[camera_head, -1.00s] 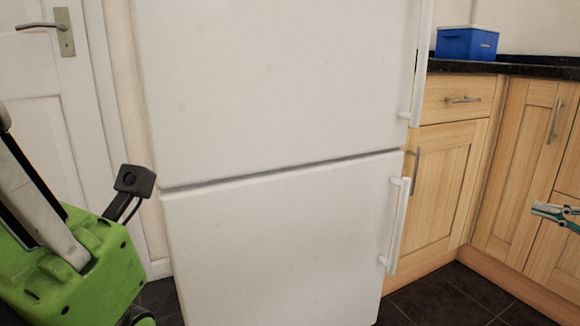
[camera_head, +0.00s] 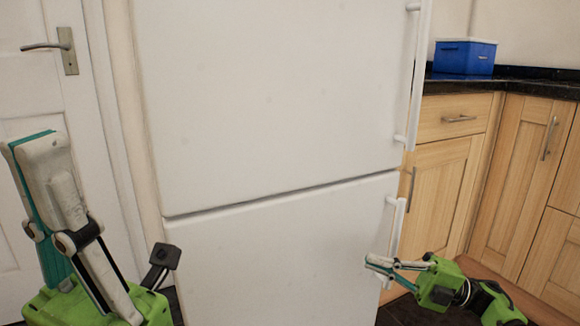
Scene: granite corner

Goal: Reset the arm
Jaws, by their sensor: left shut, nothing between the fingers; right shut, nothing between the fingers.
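My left gripper (camera_head: 38,148) is large and close at the lower left. It points up in front of the white room door, and its pale fingers with teal pads are shut and empty. My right gripper (camera_head: 372,263) comes in from the lower right, with its fingertips pointing left. It is shut with nothing in it. Its tips overlap the lower fridge door near the bottom of the lower handle (camera_head: 396,225); I cannot tell whether they touch.
A white two-door fridge (camera_head: 275,110) fills the middle, both doors closed. Wooden cabinets (camera_head: 440,185) and a dark counter (camera_head: 530,86) with a blue box (camera_head: 465,59) stand at right. A white room door (camera_head: 30,90) with a metal handle is at left.

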